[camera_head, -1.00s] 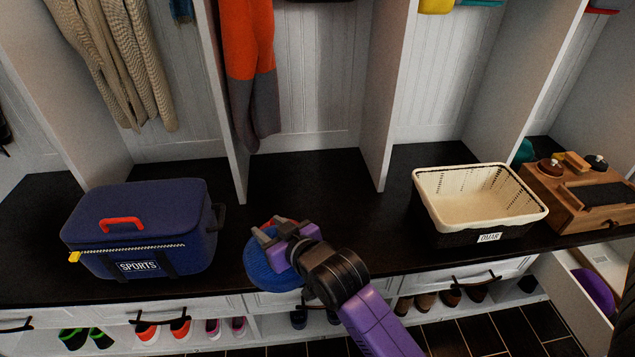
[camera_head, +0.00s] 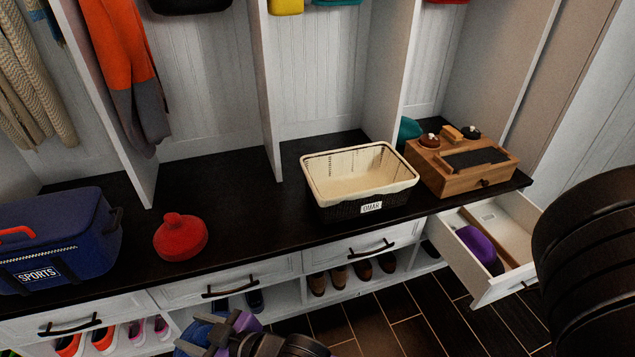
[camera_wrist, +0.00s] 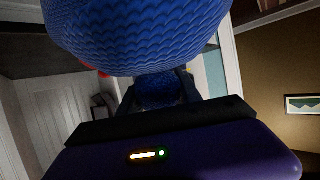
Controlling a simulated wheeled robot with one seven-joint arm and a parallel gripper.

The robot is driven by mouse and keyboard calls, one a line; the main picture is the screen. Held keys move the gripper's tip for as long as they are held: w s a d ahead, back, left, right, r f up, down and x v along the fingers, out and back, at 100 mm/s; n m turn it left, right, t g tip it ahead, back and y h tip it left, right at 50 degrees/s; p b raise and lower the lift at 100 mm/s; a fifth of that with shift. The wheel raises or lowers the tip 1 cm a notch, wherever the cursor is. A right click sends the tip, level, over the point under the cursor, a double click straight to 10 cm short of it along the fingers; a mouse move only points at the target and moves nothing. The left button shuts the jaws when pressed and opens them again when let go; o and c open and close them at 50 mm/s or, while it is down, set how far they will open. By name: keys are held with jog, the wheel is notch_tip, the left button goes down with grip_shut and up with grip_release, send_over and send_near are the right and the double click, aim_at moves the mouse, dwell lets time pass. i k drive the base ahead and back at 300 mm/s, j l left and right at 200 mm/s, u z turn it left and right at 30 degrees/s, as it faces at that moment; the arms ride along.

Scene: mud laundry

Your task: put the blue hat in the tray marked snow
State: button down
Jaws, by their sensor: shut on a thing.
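The blue knitted hat (camera_head: 190,338) is in my gripper (camera_head: 224,332), low at the bottom edge of the head view, in front of the bench. In the wrist view the hat (camera_wrist: 140,35) fills the top, and the jaws (camera_wrist: 160,90) are shut on its lower part. No label reading snow can be made out. An open drawer (camera_head: 512,284) at the right holds a purple hat (camera_head: 480,248) and a pale compartment with a small label (camera_head: 488,217), too small to read.
A red hat (camera_head: 181,238) lies on the dark bench (camera_head: 245,210). A blue SPORTS bag (camera_head: 60,245) stands left of it. A cream-lined basket marked OMAR (camera_head: 360,185) and a wooden box (camera_head: 462,165) stand to the right. Shoes sit below the bench.

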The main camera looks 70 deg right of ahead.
aim_at(511, 239)
jog(key=k+z, duration=0.15)
jog(key=z, duration=0.2)
jog(key=k+z, duration=0.2)
jog(key=z, duration=0.2)
jog(key=k+l+z, duration=0.1)
jog(key=z, duration=0.25)
jog(key=j+z, duration=0.25)
jog(key=z, duration=0.2)
jog(key=j+z, duration=0.55)
jog(key=z, duration=0.3)
jog(key=i+j, duration=0.3)
jog(key=i, duration=0.15)
jog(key=i+j, duration=0.3)
jog(key=i, duration=0.15)
